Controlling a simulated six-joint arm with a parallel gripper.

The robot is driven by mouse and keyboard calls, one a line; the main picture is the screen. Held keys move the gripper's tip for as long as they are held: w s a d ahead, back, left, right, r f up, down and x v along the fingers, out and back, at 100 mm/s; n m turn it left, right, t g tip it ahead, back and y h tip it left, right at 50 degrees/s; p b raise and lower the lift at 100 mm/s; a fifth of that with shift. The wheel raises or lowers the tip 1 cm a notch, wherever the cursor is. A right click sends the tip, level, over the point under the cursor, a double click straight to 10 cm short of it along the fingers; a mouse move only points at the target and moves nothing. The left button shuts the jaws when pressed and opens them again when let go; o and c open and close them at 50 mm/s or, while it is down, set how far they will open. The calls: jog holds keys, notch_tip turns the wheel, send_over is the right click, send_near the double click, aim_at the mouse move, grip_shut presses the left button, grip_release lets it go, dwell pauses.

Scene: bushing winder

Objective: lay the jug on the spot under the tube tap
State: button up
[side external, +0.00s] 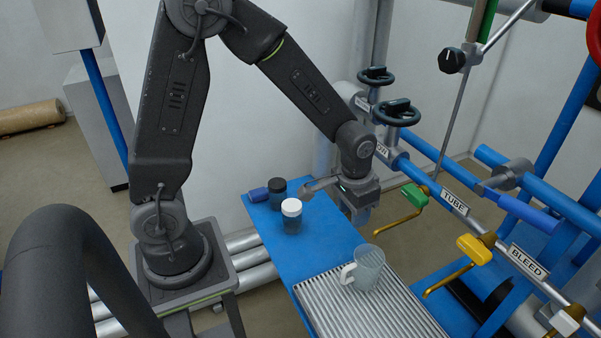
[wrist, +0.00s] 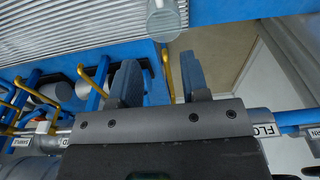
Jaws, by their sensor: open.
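The clear jug (side external: 368,268) with a white handle stands upright on the ribbed metal grate (side external: 335,313); its handle points left. Its lower part also shows at the top of the wrist view (wrist: 163,22). The TUBE label (side external: 455,203) sits on the pipe between a green-handled tap (side external: 415,196) and a yellow-handled tap (side external: 475,249). No marked spot is distinguishable.
Two dark jars, one black-lidded (side external: 278,193) and one white-lidded (side external: 291,215), stand on the blue bench (side external: 325,237) left of my gripper. Brass spouts and blue pipes crowd the right. The grate is otherwise clear.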

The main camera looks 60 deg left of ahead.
jog(key=s+r+t, duration=0.4)
jog(key=s+r, duration=1.1)
jog(key=r, duration=0.2)
jog(key=shift+s+a+r+t, duration=0.2)
jog(key=shift+a+r+t, duration=0.1)
jog(key=shift+a, duration=0.15)
